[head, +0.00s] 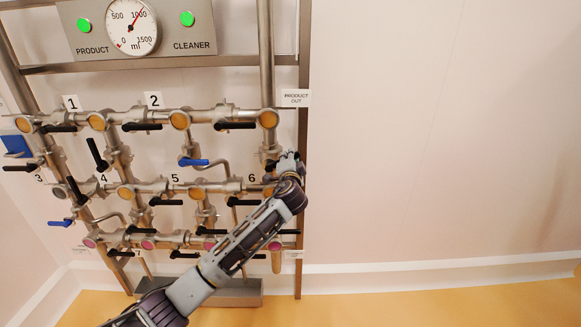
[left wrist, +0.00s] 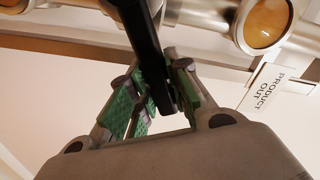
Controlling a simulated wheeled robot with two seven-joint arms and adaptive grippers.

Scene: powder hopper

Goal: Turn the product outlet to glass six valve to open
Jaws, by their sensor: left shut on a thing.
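In the head view the gripper and wrist hide this handle. The vertical outlet pipe (head: 267,140) comes down from the sight glass (head: 268,118) to the gripper. My right gripper is not in view.
Several black and blue handles stick out from the rack's pipes, close to my left arm. A panel (head: 90,30) with a dial gauge (head: 131,27) and two green lights is above. A metal box (head: 235,291) is at the bottom. The wall right of the rack is clear.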

